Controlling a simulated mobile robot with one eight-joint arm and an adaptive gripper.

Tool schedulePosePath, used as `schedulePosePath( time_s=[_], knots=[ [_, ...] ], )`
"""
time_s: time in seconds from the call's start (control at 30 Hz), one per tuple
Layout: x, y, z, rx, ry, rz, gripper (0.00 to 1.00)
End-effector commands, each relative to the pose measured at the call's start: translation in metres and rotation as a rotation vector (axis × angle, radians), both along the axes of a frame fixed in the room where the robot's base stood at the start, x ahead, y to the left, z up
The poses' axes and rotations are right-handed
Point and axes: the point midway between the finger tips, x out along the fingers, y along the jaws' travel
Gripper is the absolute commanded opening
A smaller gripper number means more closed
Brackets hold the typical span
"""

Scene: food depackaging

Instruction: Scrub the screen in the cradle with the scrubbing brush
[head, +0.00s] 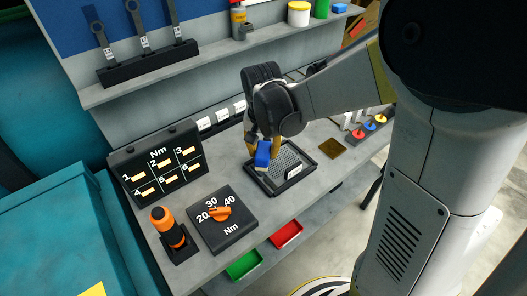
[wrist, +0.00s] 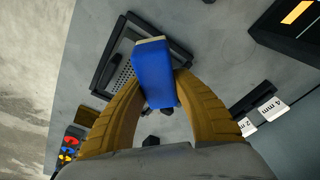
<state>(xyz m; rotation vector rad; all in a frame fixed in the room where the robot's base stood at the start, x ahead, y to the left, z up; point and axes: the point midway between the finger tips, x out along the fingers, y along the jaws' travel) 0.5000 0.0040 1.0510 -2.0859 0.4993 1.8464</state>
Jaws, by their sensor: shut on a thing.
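My gripper (head: 262,147) has its two yellow-brown fingers shut on a blue scrubbing brush (head: 262,155). In the wrist view the brush (wrist: 153,72) sits between the fingertips, with a pale strip along its far end. The perforated grey screen (head: 284,162) lies in a dark framed cradle (head: 309,176) on the bench. The brush is over the left part of the cradle in the head view. In the wrist view it covers much of the screen (wrist: 122,76). I cannot tell whether the brush touches the screen.
A Nm dial box (head: 232,232), an orange-handled tool (head: 169,231) in a stand and a numbered board (head: 157,164) stand to the left. A brown square plate (head: 332,148) and coloured discs (head: 370,126) lie to the right. Green (head: 244,264) and red (head: 286,234) bins sit below the bench edge.

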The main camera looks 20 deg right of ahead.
Motion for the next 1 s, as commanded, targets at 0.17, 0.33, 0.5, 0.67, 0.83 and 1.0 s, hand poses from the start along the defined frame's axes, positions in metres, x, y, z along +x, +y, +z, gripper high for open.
schedulePosePath(
  time_s=[0.17, 0.33, 0.5, 0.67, 0.83, 1.0],
  knots=[
    [0.0, 0.0, -0.001, 0.0, 0.0, 0.0, 0.0],
    [0.0, 0.0, 0.004, 0.0, 0.0, 0.0, 0.0],
    [0.0, 0.0, 0.021, 0.0, 0.0, 0.0, 0.0],
    [0.0, 0.0, 0.031, 0.0, 0.0, 0.0, 0.0],
    [0.0, 0.0, 0.029, 0.0, 0.0, 0.0, 0.0],
    [0.0, 0.0, 0.029, 0.0, 0.0, 0.0, 0.0]
  ],
)
